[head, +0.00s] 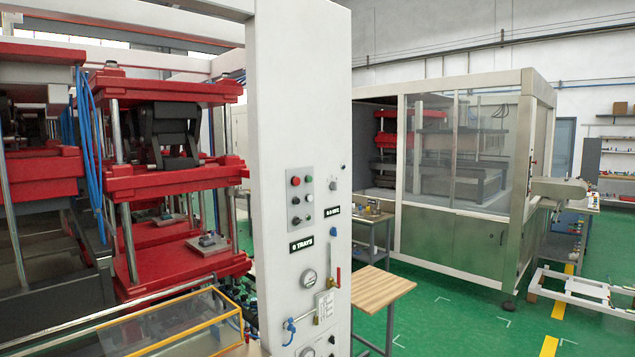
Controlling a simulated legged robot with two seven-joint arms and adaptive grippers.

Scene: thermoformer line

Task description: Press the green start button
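A small grey control plate (301,200) is mounted on the white machine column (290,100), near the middle of the head view. The green button (308,180) is at the top right of this plate. A red button (295,181) sits beside it on the left. Black knobs or buttons are below them. Nothing covers the green button, and nothing touches it. It is too small to tell whether it is pressed in. Neither of my grippers is in view.
A red press (180,185) with blue hoses stands left of the column. A yellow-edged clear guard (180,325) is at the lower left. A wooden-topped table (372,292) stands right of the column's base. An enclosed machine (460,180) is behind. Green floor (450,320) is partly clear.

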